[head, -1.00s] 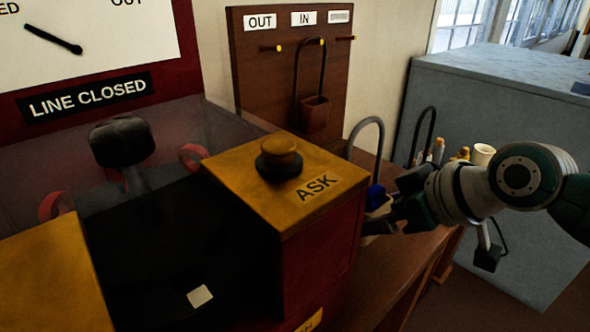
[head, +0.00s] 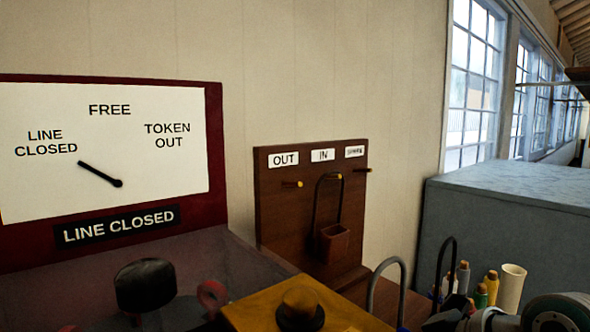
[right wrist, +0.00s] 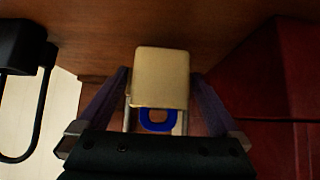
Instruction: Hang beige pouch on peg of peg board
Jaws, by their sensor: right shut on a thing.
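The beige pouch (right wrist: 160,78) is between the fingers of my right gripper (right wrist: 158,98), which is shut on it; a blue ring shows at its near end. In the head view a grey hoop (head: 388,268), apparently the pouch's, stands up at the bottom edge; the pouch body is out of view. Part of my right arm shows at bottom right. The brown peg board (head: 275,225) has pegs under labels OUT, IN and a third, hard to read. A red-brown pouch (head: 333,244) hangs by its dark loop from the IN peg (head: 333,177). The OUT peg (head: 293,184) and right peg (head: 365,170) are bare. My left gripper is not in view.
A yellow-topped box with a knob (head: 300,308) stands before the board. Left is a LINE CLOSED dial panel (head: 110,150). Bobbins and a cream cup (head: 510,288) stand at right by a blue-grey block (head: 510,210). A black looped item (right wrist: 18,45) is left in the wrist view.

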